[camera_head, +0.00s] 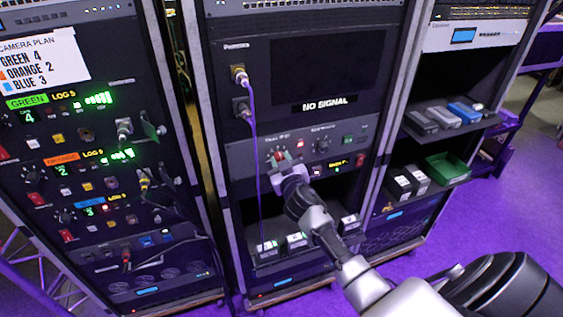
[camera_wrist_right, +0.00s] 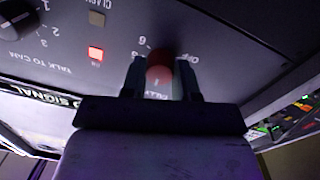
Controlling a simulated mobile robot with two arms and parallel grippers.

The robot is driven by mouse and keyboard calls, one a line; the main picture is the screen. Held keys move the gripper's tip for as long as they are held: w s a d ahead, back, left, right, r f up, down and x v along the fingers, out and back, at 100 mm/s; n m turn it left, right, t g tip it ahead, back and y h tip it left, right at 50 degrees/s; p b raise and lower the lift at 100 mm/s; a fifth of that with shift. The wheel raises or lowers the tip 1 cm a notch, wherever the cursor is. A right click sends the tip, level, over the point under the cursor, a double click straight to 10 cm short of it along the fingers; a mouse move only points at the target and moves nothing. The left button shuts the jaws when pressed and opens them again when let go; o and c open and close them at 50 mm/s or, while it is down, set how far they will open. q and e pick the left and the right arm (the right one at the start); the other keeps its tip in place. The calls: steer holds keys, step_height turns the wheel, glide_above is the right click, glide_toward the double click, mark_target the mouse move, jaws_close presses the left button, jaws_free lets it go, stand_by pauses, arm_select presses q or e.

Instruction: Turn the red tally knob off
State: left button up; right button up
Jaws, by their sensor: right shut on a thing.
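The red tally knob (camera_head: 279,155) is on the dark panel under the "NO SIGNAL" screen in the middle rack. In the wrist view the knob (camera_wrist_right: 160,66) is a round red cap, with "TALLY" lettering and an "OFF" mark beside it, all upside down. My right gripper (camera_wrist_right: 159,78) is shut on the knob, one finger on each side. In the head view the right gripper (camera_head: 281,163) reaches the panel from below and hides part of the knob. The exact setting of the knob cannot be read. My left gripper is not in view.
A lit red button (camera_wrist_right: 95,53) and a black knob (camera_wrist_right: 18,18) are on the same panel. A purple cable (camera_head: 257,150) hangs down left of my right gripper. Racks stand close on both sides. Open purple floor (camera_head: 510,225) lies at the right.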

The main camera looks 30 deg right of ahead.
steer(key=shift+f+n, duration=0.1)
steer(key=shift+n, duration=0.3)
steer(key=n, duration=1.2)
steer(key=n+y+b, duration=0.1)
steer(key=n, duration=1)
steer(key=shift+f+n+t, duration=0.1)
steer(key=shift+n+t, duration=0.2)
steer(key=shift+n, duration=0.1)
steer(key=o, duration=0.9)
steer(key=shift+s, duration=0.15)
